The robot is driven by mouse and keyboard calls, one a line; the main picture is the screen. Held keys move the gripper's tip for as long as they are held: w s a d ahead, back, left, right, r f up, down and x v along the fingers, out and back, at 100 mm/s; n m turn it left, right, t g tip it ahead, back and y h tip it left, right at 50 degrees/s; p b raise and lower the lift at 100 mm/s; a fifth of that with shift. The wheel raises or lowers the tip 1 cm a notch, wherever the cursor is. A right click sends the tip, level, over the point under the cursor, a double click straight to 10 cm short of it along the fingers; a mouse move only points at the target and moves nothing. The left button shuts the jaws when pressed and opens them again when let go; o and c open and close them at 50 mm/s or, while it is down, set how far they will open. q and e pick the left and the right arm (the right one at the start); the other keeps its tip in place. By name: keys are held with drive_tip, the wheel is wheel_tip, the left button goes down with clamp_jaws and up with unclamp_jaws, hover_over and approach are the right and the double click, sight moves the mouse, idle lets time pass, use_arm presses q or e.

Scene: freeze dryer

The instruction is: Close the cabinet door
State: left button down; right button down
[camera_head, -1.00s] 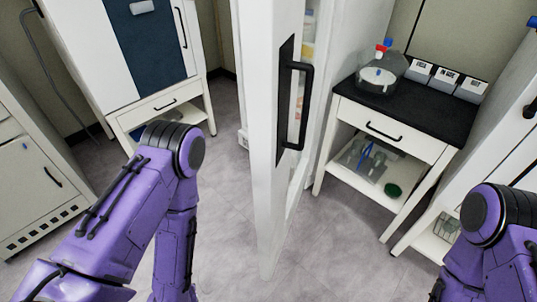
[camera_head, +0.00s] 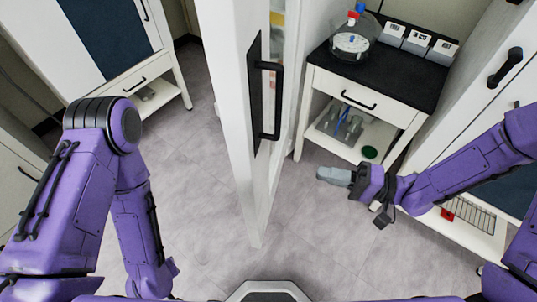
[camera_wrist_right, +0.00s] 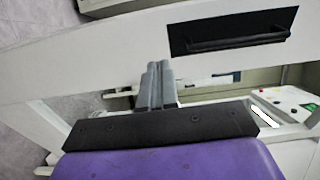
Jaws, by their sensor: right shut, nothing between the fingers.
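The cabinet door (camera_head: 235,120) is white and stands open, seen nearly edge-on in the middle of the head view. Its black handle (camera_head: 268,100) is on the right-facing side. In the right wrist view the door (camera_wrist_right: 110,50) crosses the picture, with the handle (camera_wrist_right: 238,42) at the upper right. My right gripper (camera_head: 322,173) is shut and empty, to the right of the door and lower than the handle, with a gap between in the head view. The right wrist view shows its closed fingers (camera_wrist_right: 158,68) pointing toward the door. My left arm is at the left; its gripper is out of view.
A small black-topped table (camera_head: 390,68) with a glass vessel (camera_head: 352,42) and label boxes stands right of the door. A white cabinet with a dark blue panel (camera_head: 108,35) is at the upper left. Grey floor (camera_head: 190,170) is free left of the door.

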sight(255, 160)
drive_tip(key=shift+g, duration=0.3)
drive_tip(key=p+x, duration=0.1)
drive_tip(key=x, duration=0.3)
drive_tip(key=p+x, duration=0.1)
drive_tip(key=x, duration=0.3)
drive_tip(key=p+x, duration=0.1)
drive_tip(key=x, duration=0.4)
drive_tip(key=shift+s+r, duration=0.25)
drive_tip(key=shift+r, duration=0.05)
drive_tip(key=shift+w+a, duration=0.15)
drive_tip(key=shift+a, duration=0.4)
drive_tip(key=shift+f, duration=0.1)
drive_tip(key=shift+a, duration=0.15)
